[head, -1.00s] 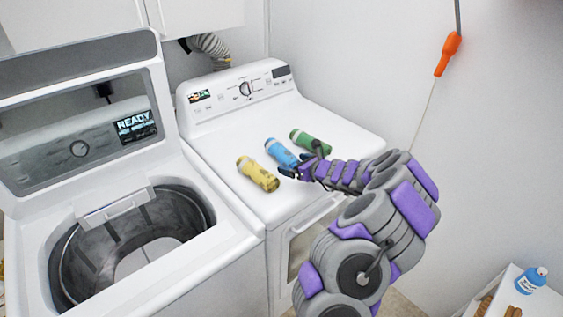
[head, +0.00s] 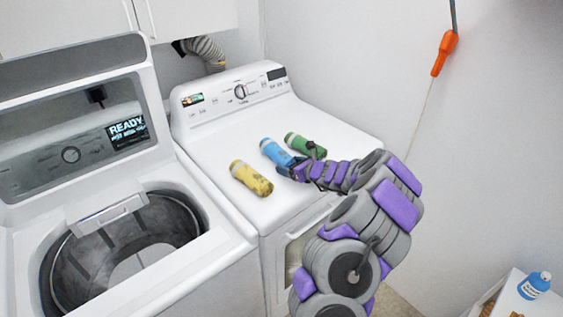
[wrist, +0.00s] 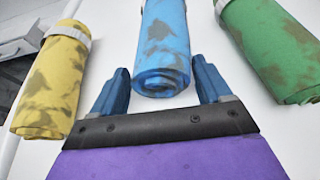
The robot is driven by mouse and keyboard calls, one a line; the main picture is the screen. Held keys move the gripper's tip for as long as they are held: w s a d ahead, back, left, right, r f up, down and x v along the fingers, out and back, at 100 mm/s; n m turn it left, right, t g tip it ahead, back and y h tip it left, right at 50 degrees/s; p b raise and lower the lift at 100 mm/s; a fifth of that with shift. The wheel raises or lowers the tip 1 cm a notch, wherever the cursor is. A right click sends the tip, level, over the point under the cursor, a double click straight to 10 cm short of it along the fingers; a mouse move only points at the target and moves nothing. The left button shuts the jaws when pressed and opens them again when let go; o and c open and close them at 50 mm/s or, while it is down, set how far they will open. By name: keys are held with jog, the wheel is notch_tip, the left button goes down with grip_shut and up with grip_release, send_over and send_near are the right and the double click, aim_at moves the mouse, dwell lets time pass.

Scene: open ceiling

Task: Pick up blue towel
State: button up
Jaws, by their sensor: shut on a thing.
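The blue towel (head: 274,150) is rolled up, with brown stains, and lies on top of the white dryer between a yellow and a green towel. In the wrist view the blue towel (wrist: 165,45) is upright in the picture, its near end between my two blue fingers. My gripper (wrist: 161,70) is shut on that near end. In the head view my gripper (head: 290,168) reaches in from the right, at the blue towel's near end. The fingertips are partly hidden there.
The stained yellow towel (head: 251,178) lies left of the blue one, and the green towel (head: 306,145) lies close on its right. The washer (head: 225,243) on the left has its lid open. The dryer's control panel (head: 225,98) rises behind. A blue bottle (head: 534,286) stands at lower right.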

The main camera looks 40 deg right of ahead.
jog(key=shift+s+d+f, duration=0.15)
jog(key=shift+d+f, duration=0.1)
jog(key=shift+f, duration=0.1)
jog(key=shift+c, duration=0.9)
jog(key=shift+a+r, duration=0.1)
jog(key=shift+a, duration=0.3)
jog(key=shift+a+r, duration=0.1)
jog(key=shift+r, duration=0.2)
notch_tip(320, 180, up, 10)
jog(key=p, duration=0.3)
jog(key=shift+f, duration=0.2)
